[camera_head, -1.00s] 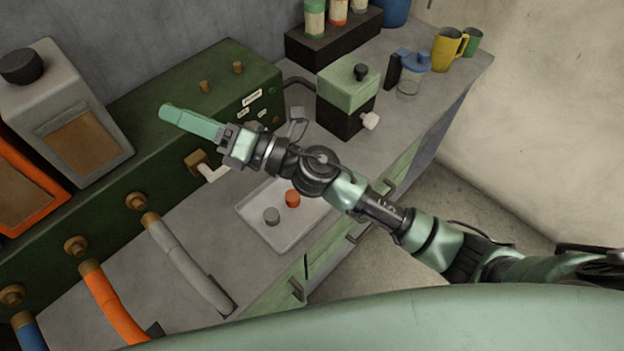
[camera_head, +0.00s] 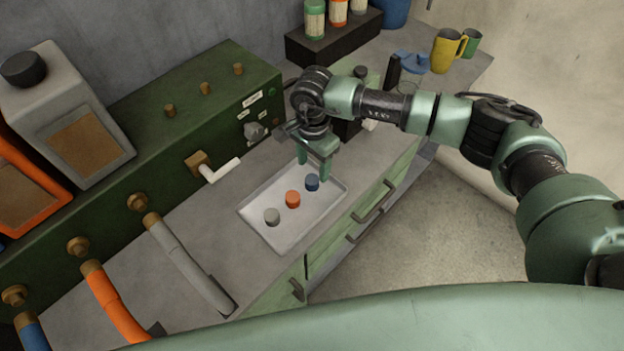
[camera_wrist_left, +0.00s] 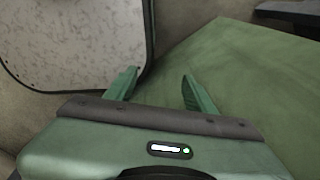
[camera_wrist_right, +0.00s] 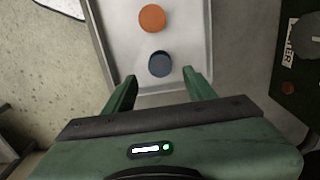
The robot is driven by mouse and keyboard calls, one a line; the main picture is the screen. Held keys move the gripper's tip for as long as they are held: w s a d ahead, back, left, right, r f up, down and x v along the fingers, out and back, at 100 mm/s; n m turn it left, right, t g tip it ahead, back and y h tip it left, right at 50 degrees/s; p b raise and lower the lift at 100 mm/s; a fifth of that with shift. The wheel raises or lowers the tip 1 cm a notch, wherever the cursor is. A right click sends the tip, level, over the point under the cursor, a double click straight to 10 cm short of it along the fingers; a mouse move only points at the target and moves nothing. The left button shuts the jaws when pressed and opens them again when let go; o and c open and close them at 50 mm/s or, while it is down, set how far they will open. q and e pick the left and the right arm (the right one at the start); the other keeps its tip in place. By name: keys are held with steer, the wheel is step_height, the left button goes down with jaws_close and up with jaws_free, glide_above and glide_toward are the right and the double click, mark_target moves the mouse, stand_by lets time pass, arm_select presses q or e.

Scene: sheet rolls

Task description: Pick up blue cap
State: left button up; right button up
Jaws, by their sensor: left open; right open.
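The blue cap (camera_head: 312,182) stands in the white tray (camera_head: 330,208) on the bench, at the end of a row beside an orange cap (camera_head: 292,198) and a grey cap (camera_head: 272,216). My right gripper (camera_head: 315,172) is open and points down above the blue cap, close to it. In the right wrist view the blue cap (camera_wrist_right: 160,64) lies just ahead of the two open fingertips (camera_wrist_right: 160,78), roughly centred between them and not held. My left gripper (camera_wrist_left: 160,82) is open and empty in its wrist view, away from the tray. It is not in the head view.
A green machine (camera_head: 150,150) with brass fittings and a white lever handle (camera_head: 222,170) stands behind the tray. Grey (camera_head: 185,262) and orange hoses (camera_head: 112,300) run along the left. A yellow mug (camera_head: 446,50) stands at the far right. Drawer handles line the bench front.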

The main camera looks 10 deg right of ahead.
mark_target(312, 179)
step_height(312, 179, down, 5)
steer(key=shift+s+a+r+p, duration=0.1)
steer(key=shift+a+r+p, duration=0.1)
steer(key=shift+p, duration=1)
steer(key=shift+f, duration=0.6)
jaws_close()
